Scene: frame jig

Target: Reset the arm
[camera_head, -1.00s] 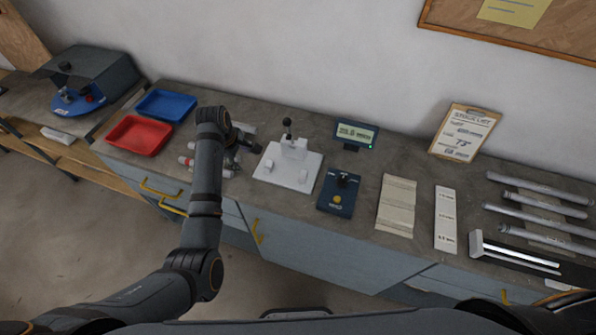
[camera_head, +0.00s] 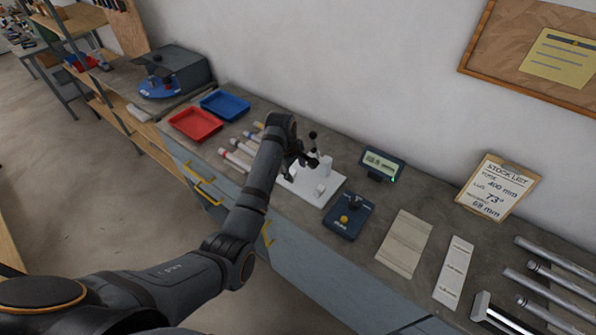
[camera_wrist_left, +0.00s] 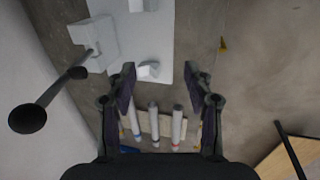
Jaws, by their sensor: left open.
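My left arm comes in from the left in the head view and reaches over the workbench. My left gripper (camera_head: 296,165) is beside the white jig (camera_head: 318,184), which has a black-knobbed lever. In the left wrist view the gripper (camera_wrist_left: 160,85) is open, with nothing between its fingers. The white jig (camera_wrist_left: 160,28) lies just past the fingertips there, and its lever with a round black knob (camera_wrist_left: 27,118) shows at the left. Several capped tubes (camera_wrist_left: 153,122) lie in a row below the jig in that view. My right gripper is not in view.
A red tray (camera_head: 196,123) and a blue tray (camera_head: 225,105) stand at the bench's left end. A dark blue device (camera_head: 348,216), a small display (camera_head: 382,165), pale boards (camera_head: 404,243) and a stock-list clipboard (camera_head: 497,187) stand right of the jig. Metal tubes (camera_head: 555,262) lie at the far right.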

